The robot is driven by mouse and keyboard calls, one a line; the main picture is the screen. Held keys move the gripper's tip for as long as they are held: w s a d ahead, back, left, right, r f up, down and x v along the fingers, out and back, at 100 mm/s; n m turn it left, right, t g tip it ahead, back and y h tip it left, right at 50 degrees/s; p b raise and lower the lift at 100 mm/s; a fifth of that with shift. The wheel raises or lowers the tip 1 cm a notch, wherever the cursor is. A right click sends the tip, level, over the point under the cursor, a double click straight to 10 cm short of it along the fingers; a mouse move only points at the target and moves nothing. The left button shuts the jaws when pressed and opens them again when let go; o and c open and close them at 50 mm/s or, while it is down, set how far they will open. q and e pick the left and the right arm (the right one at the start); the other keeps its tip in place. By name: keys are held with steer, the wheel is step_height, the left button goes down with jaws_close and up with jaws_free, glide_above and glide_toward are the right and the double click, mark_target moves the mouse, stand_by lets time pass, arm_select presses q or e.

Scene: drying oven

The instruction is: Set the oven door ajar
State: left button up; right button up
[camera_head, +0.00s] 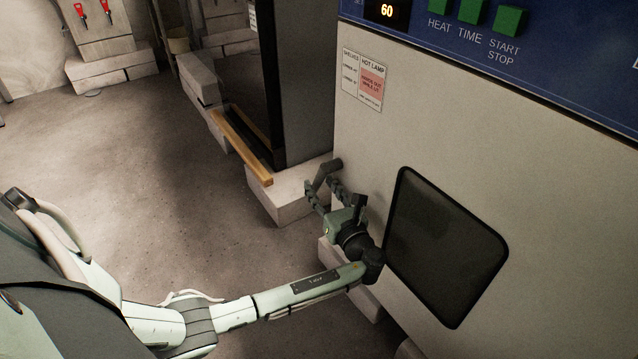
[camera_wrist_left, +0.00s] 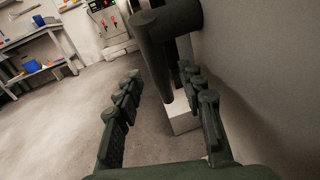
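The oven door (camera_head: 360,135) is a pale panel with a dark window (camera_head: 445,245), and it looks closed. Its dark grey handle (camera_head: 328,168) stands out at the door's left edge. In the left wrist view the handle (camera_wrist_left: 155,55) is a thick bar seen between the fingers, ahead of the palm. I cannot tell whether either finger touches the bar. My right gripper is out of view.
A blue control panel (camera_head: 560,60) with green buttons and a display reading 60 is above the door. A dark cabinet (camera_head: 305,80) on pale blocks (camera_head: 285,200) stands behind the handle. The floor (camera_head: 130,190) to the left is clear.

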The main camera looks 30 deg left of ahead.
arm_select(q)
steer(key=shift+x, duration=1.2)
jaws_close()
